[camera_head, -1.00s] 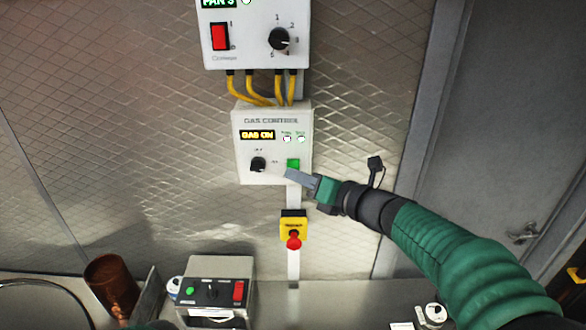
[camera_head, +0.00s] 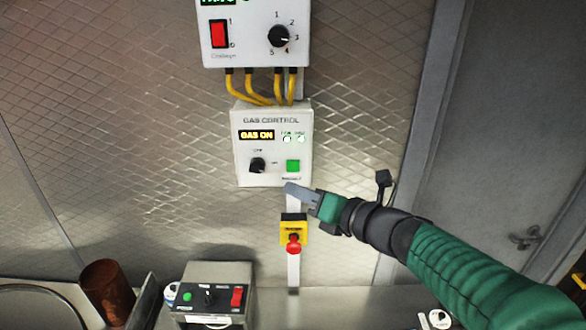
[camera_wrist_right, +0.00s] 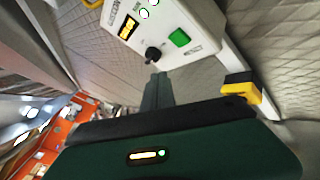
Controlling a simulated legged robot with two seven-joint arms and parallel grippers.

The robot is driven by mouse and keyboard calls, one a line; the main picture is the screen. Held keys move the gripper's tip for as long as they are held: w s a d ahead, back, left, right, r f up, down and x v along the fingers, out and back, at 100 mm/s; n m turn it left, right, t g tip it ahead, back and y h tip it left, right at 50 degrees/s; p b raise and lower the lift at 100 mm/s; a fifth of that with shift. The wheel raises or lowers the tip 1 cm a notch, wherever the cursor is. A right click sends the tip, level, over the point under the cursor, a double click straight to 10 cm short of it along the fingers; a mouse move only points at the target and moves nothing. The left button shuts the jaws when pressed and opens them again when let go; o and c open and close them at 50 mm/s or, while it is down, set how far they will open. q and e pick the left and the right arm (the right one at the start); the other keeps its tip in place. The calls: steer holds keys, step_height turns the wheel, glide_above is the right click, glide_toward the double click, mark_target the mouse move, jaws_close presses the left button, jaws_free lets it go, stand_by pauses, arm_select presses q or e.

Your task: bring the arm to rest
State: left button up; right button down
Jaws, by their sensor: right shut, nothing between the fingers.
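My right gripper (camera_head: 291,188) is shut and empty. Its fingertips are just below the lower right edge of the white gas control box (camera_head: 243,178) on the wall, under the green button (camera_head: 293,166). The box display (camera_head: 257,135) reads GAS ON, and a black knob (camera_head: 257,165) is left of the button. In the right wrist view the shut fingers (camera_wrist_right: 157,82) point toward the box (camera_wrist_right: 202,32), with the knob (camera_wrist_right: 153,53) and green button (camera_wrist_right: 179,37) beyond the tips. My left gripper is not in view.
A yellow emergency stop (camera_head: 294,229) with a red button is mounted just below my right gripper. Above is another control box (camera_head: 252,52) with yellow cables. A counter (camera_head: 350,305) below holds a switch box (camera_head: 215,275) and a brown cup (camera_head: 107,290). A grey door (camera_head: 500,120) is at right.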

stand_by(0.3)
steer(key=s+d+f+m+h+b, duration=0.1)
steer(key=d+f+m+h+b, duration=0.2)
steer(key=d+f+m+h, duration=0.55)
steer(key=s+d+f+m+h+b, duration=0.1)
steer(key=d+f+m+b, duration=0.35)
steer(key=f+m, duration=0.9)
steer(key=s+d+f+m+g+h+b, duration=0.1)
steer(key=s+d+f+m+g, duration=0.1)
steer(key=s+f+m+g, duration=0.2)
steer(key=s+d+f+m+g+h+b, duration=0.1)
steer(key=s+f+m+g, duration=0.4)
steer(key=s+f+m, duration=0.6)
steer(key=s+d+f+b, duration=0.1)
steer(key=s+d+f, duration=0.1)
steer(key=s+f, duration=0.3)
steer(key=shift+s+d+f+m, duration=0.3)
steer(key=shift+s+f, duration=0.05)
steer(key=shift+s, duration=0.1)
